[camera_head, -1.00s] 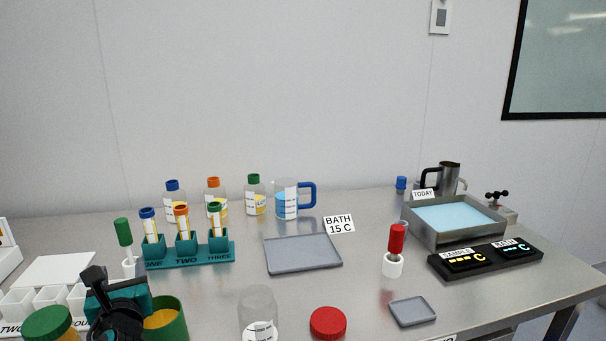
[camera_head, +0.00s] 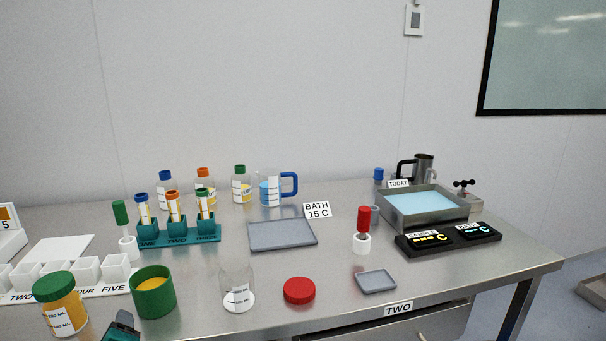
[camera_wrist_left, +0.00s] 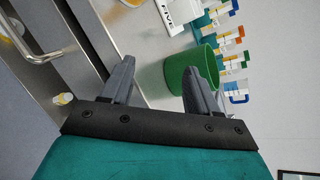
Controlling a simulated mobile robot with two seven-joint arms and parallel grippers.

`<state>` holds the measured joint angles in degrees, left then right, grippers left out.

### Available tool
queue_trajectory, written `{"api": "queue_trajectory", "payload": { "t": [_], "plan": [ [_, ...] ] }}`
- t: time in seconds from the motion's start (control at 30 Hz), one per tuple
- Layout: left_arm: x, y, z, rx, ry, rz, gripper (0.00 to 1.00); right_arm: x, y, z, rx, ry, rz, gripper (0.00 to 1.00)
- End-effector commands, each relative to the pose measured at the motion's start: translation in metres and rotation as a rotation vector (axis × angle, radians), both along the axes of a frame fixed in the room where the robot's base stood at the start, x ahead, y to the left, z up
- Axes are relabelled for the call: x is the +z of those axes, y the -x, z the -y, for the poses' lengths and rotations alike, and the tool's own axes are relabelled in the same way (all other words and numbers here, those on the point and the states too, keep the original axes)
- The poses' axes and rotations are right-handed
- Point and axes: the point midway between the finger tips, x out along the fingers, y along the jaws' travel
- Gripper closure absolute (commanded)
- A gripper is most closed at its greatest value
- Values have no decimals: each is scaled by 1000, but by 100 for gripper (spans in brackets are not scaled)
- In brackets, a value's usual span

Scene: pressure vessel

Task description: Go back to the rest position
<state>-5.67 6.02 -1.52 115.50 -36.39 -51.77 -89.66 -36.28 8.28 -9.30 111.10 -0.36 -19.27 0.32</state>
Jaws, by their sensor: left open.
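My left gripper (camera_wrist_left: 160,68) is open and empty in the wrist view, with its two dark fingers apart. In the head view only a teal and black part of it (camera_head: 122,327) shows at the bottom edge, in front of the green cup (camera_head: 153,297) with yellow contents. In the wrist view the green cup (camera_wrist_left: 180,80) shows beyond one finger, which overlaps it in the picture. My right gripper is in neither view.
The steel table (camera_head: 345,325) holds a jar with a green lid (camera_head: 59,303), a clear beaker (camera_head: 237,289), a red lid (camera_head: 299,290), a teal tube rack (camera_head: 180,235) and a water bath (camera_head: 424,208). The wrist view shows a steel handle (camera_wrist_left: 35,55) on the table's front.

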Motion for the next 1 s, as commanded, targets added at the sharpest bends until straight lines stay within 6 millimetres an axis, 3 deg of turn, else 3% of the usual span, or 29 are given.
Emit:
{"api": "queue_trajectory", "payload": {
  "t": [0.2,0.4,0.6,0.8,1.0],
  "plan": [
    [-45,66,30,236,586,9,40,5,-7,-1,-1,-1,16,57],
    [-73,136,67,566,1072,-28,40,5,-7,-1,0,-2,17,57],
    [-83,192,97,874,1350,-79,40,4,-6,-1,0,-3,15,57],
    [-82,239,122,1154,1510,-131,40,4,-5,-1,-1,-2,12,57],
    [-106,215,128,1071,1596,-70,40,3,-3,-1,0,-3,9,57]
  ]
}}
